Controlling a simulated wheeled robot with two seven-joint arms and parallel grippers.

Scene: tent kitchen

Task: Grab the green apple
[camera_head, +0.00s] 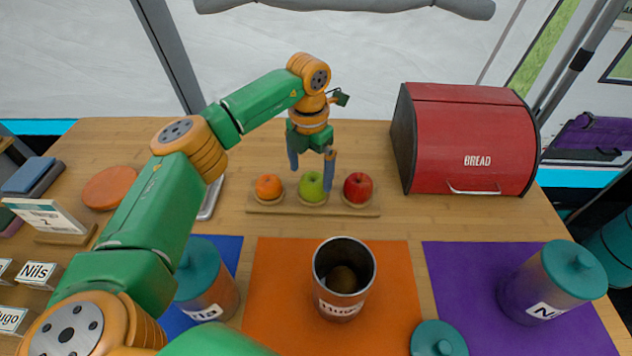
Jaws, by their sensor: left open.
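The green apple (311,187) sits in the middle of a small wooden tray (284,210) on the table. An orange (268,187) is on its left and a red apple (358,188) on its right. My left gripper (311,172) points down with its two fingers open. One finger is at the upper left of the green apple, between it and the orange; the other overlaps its right edge in the picture. I cannot tell whether they touch it. My right gripper is not in view.
A red bread box (467,142) stands right of the tray. In front, an open canister (343,275) holding something round stands on an orange mat (272,290). Lidded canisters stand on the blue and purple (450,270) mats. A loose teal lid (438,340) lies near the front.

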